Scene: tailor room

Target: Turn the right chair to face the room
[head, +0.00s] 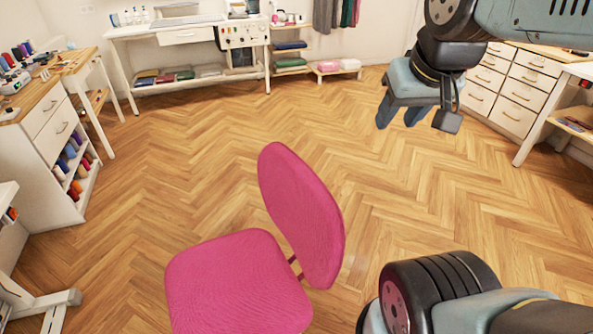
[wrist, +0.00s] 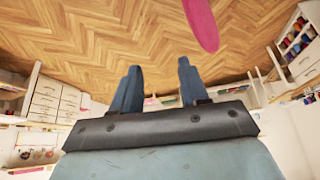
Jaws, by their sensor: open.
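A pink office chair (head: 238,285) stands in the lower middle of the head view. Its upright backrest (head: 301,215) is on the right side of the seat, so the seat points to the left. Its base is out of frame. No other chair shows. My gripper (head: 401,115) is in the air beyond and to the right of the backrest, apart from it. Its two fingers (wrist: 158,85) are spread with nothing between them in the wrist view. A pink edge of the chair (wrist: 203,24) shows at the top of the wrist view.
A white drawer unit with thread spools (head: 62,150) stands at the left. A white sewing table (head: 187,32) is along the back wall. White drawers (head: 512,92) and a table stand at the right. The wooden floor (head: 180,165) in the middle is clear.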

